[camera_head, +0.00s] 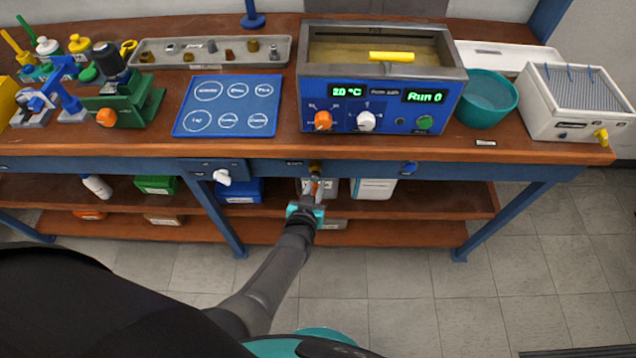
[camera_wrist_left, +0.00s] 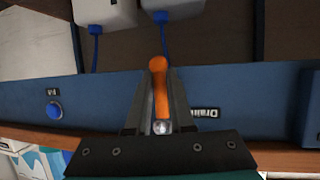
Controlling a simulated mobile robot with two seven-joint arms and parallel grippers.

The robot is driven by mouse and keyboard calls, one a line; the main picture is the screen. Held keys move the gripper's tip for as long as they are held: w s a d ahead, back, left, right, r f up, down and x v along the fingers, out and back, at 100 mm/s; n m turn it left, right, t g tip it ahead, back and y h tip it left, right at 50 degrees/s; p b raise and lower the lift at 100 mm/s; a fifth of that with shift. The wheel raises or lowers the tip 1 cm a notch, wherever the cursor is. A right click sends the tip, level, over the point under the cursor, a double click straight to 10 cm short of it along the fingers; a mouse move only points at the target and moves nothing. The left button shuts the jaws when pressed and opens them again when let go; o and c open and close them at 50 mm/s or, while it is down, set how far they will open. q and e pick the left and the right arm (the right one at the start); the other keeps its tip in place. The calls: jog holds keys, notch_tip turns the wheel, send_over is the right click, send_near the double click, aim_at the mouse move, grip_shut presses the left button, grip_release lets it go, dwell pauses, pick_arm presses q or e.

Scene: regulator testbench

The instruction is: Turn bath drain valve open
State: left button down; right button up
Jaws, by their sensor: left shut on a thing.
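The bath drain valve (camera_head: 315,167) is a small brass-coloured fitting on the blue front rail of the bench, below the water bath (camera_head: 465,75). Its orange handle (camera_wrist_left: 160,82) shows in the left wrist view, lying lengthwise between the fingers. My left gripper (camera_head: 314,190) reaches up to the valve from below and in front. In the left wrist view its two fingers (camera_wrist_left: 160,110) are shut on the orange handle, one at each side. A drain label (camera_wrist_left: 205,112) sits on the rail beside it. The valve body is mostly hidden in the wrist view. My right gripper is not in view.
The bath front has an orange knob (camera_head: 323,121), a white knob (camera_head: 366,121) and lit displays. A blue knob (camera_head: 410,168) and a white handle (camera_head: 222,177) are also on the rail. Boxes stand on the lower shelf (camera_head: 440,195). The floor in front is clear.

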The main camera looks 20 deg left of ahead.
pick_arm(q)
jog(key=shift+a, duration=0.15)
dwell(0.3)
jog(key=c, duration=0.8)
grip_release()
jog(key=shift+s+r, duration=0.1)
jog(key=shift+p+v, duration=4.85)
jog(key=shift+v, duration=2.65)
